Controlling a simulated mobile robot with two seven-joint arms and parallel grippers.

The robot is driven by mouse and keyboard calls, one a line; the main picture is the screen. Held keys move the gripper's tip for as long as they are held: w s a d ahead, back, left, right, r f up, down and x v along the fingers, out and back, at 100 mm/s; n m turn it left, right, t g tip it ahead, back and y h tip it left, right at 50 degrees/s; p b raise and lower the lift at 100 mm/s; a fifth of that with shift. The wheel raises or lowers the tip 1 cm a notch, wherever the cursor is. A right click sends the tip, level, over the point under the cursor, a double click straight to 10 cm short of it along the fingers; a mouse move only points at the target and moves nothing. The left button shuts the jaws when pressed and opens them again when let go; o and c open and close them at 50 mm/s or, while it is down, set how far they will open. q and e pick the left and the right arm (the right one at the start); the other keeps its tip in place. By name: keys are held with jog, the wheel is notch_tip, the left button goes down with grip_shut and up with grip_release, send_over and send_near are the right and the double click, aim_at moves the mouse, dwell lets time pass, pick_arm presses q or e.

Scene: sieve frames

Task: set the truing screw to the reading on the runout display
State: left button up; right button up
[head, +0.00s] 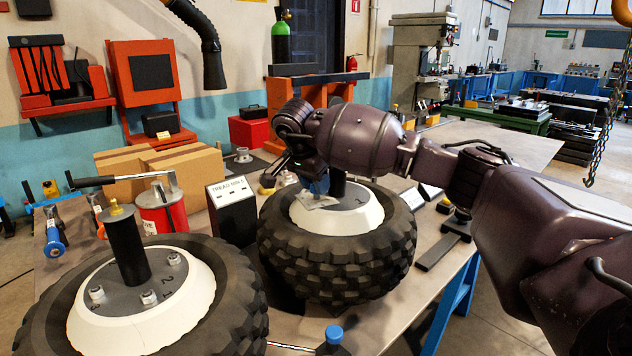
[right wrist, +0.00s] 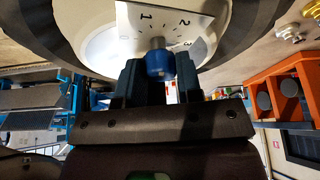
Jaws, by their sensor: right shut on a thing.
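The truing screw appears as a blue knob (right wrist: 159,66) on a short metal shaft in the right wrist view. Behind it is a pale dial plate (right wrist: 150,22) with tick marks and the numerals 1, 2 and 3; I cannot tell which mark the knob points to. My right gripper (right wrist: 160,80) is shut on the knob, one dark finger on each side. In the head view this gripper (head: 310,182) is at the far wheel (head: 335,250), and the arm hides most of the knob. I cannot pick out a readable runout display. My left gripper is not in view.
A near wheel (head: 60,325) with a numbered hub and dark post fills the lower left. A white-faced box (head: 232,208) stands between the wheels, its lettering too small to trust. Cardboard boxes (head: 185,168), a red can (head: 163,212) and small cards (head: 430,193) share the table.

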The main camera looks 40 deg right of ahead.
jog(key=m+g+p, duration=0.1)
jog(key=m, duration=0.3)
jog(key=shift+w+r, duration=0.1)
jog(key=shift+r, duration=0.05)
jog(key=m+g, duration=0.1)
jog(key=m, duration=0.2)
jog(key=shift+g+p, duration=0.4)
jog(key=shift+m+y, duration=0.3)
jog(key=shift+m, duration=0.2)
jog(key=o, duration=0.9)
jog(key=shift+w, duration=0.1)
